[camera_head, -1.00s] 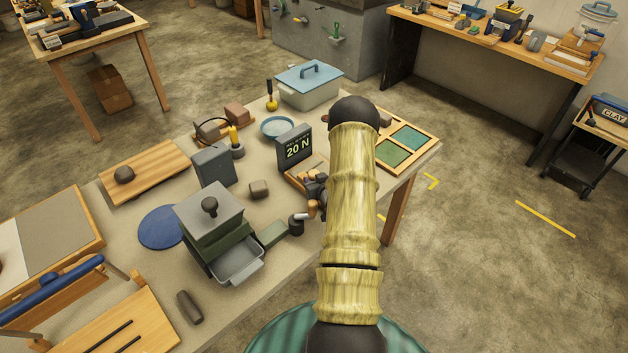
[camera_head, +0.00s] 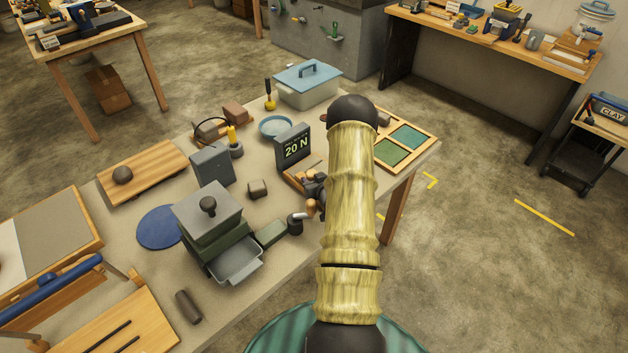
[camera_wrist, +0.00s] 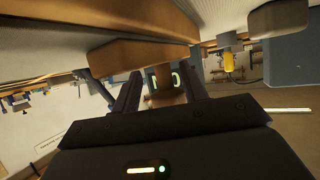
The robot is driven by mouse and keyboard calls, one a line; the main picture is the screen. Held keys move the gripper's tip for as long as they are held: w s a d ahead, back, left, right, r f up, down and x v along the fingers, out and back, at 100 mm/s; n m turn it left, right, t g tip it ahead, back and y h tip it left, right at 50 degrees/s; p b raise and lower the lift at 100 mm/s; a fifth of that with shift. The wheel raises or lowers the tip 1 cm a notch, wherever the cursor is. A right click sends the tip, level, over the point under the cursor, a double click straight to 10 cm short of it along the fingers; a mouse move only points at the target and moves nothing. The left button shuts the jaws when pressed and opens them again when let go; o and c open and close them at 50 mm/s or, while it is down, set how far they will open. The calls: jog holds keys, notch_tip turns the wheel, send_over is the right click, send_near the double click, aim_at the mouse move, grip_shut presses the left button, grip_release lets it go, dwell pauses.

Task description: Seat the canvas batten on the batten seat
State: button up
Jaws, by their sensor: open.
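My gripper (camera_wrist: 158,92) is open in the wrist view. Its two dark fingers stand apart, with the lit number display (camera_wrist: 166,78) showing beyond the gap. A brown, rounded wooden piece (camera_wrist: 135,58) lies across the top of the fingers, close to the camera; I cannot tell if it touches them or is the canvas batten. In the head view my yellowish arm hides most of the gripper, beside the dark "20 N" display box (camera_head: 293,146). A thin wooden piece (camera_head: 296,178) lies below that box. I cannot tell the batten seat for certain.
The table holds a grey-green box with an open tray (camera_head: 236,258), a blue disc (camera_head: 160,227), a grey box (camera_head: 212,165), a lidded tub (camera_head: 308,85) and a framed tile board (camera_head: 405,145). Wooden boards crowd the left.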

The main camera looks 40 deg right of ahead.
jog(key=shift+s+a+f, duration=0.2)
jog(key=shift+a+f, duration=0.05)
jog(key=shift+f, duration=0.3)
jog(key=o, duration=0.5)
jog(key=shift+o, duration=1.4)
jog(key=shift+w+d, duration=0.1)
jog(key=shift+w, duration=0.2)
jog(key=o, duration=0.4)
jog(key=shift+s+d+r, duration=0.15)
jog(key=shift+s+r, duration=0.05)
